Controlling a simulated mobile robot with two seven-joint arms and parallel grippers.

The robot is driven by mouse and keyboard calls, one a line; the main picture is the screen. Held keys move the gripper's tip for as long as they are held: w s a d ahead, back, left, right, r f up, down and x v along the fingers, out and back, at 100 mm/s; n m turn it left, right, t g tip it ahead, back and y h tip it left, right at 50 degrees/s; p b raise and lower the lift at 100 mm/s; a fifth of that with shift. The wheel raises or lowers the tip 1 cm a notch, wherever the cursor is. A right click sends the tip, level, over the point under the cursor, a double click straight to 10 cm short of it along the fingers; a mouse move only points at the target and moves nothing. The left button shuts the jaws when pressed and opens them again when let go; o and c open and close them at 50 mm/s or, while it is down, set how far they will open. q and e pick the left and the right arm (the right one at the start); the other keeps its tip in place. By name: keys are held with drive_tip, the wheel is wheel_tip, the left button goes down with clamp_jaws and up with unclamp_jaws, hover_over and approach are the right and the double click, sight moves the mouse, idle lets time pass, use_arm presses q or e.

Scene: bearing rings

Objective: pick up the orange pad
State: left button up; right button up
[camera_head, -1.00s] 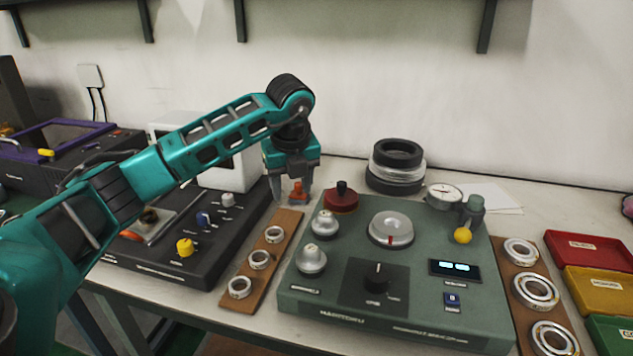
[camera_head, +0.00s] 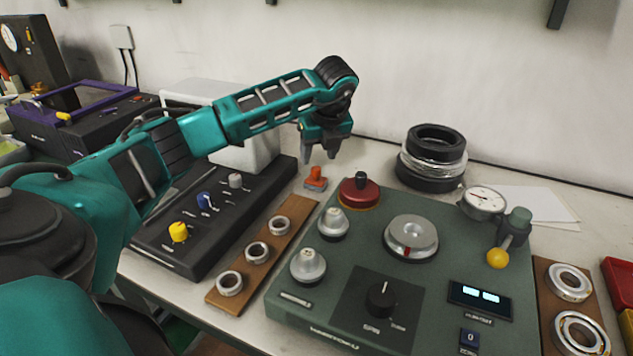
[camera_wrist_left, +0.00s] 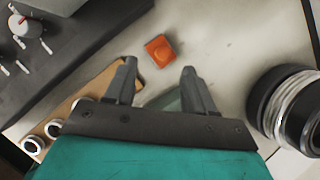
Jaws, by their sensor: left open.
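The orange pad (camera_head: 315,180) sits on the light tabletop behind the wooden ring strip and left of the green machine. It has a raised grip on a flat base. In the left wrist view the orange pad (camera_wrist_left: 160,50) lies beyond the fingertips, roughly between their lines. My left gripper (camera_head: 321,158) is open and empty, above and slightly behind the pad, apart from it. Its two fingers also show in the left wrist view (camera_wrist_left: 158,72). My right gripper is not in view.
The green machine (camera_head: 330,310) with a red knob (camera_head: 360,192) stands right of the pad. A black control box (camera_head: 185,262) is to the left. A wooden strip (camera_head: 238,285) holds rings in front. Stacked black and silver rings (camera_head: 432,158) stand at back right.

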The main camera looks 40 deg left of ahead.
sight(316, 168)
use_arm(q)
drive_tip(key=x, duration=0.5)
drive_tip(key=shift+w+a+f, duration=0.1)
drive_tip(key=shift+w+f, duration=0.05)
drive_tip(key=shift+w, duration=0.05)
drive_tip(key=shift+c, duration=0.5)
clamp_jaws()
